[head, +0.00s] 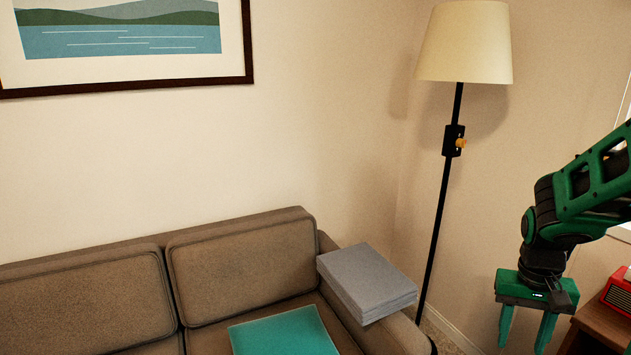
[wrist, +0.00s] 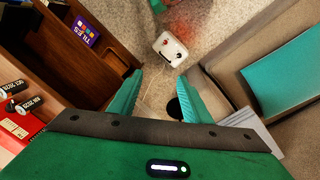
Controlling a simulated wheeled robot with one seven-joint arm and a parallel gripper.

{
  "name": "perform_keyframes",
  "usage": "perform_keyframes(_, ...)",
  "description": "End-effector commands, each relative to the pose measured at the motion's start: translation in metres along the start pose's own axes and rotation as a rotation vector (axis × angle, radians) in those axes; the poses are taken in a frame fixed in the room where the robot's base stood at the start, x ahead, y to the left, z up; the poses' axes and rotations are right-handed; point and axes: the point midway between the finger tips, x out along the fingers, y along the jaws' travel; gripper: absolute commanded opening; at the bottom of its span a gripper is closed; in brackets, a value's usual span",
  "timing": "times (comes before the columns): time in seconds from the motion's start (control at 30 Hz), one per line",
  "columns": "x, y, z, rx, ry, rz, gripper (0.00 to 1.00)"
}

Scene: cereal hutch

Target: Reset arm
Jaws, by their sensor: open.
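My gripper (head: 525,326) is at the right of the head view, pointing down, with its two green fingers apart and nothing between them. In the wrist view my gripper (wrist: 158,92) is also open and empty, above the carpeted floor. My green and black arm reaches in from the right edge of the head view. The gripper hangs in the air to the right of the sofa and lamp, touching nothing that I can see.
A brown sofa (head: 240,260) bears a teal cushion or cloth (head: 282,333) and a grey folded stack (head: 367,280) on its arm. A floor lamp (head: 458,143) stands behind. A wooden cabinet (wrist: 90,62) holds a red radio (head: 620,290). A white box (wrist: 170,48) lies on the floor.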

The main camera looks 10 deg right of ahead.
Motion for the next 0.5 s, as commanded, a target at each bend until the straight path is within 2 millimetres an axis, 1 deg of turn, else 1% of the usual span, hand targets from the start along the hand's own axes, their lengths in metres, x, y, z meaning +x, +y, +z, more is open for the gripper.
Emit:
perform_keyframes(0.03, -0.013, 0.003, 0.011, 0.002, 0.007, -0.010, 0.44)
perform_keyframes(0.2, -0.041, 0.011, 0.053, 0.002, -0.001, -0.041, 0.44)
perform_keyframes(0.3, -0.054, 0.016, 0.078, 0.002, -0.006, -0.060, 0.44)
perform_keyframes(0.4, -0.063, 0.019, 0.099, -0.001, -0.011, -0.080, 0.44)
perform_keyframes(0.5, -0.069, 0.022, 0.116, -0.004, -0.017, -0.096, 0.44)
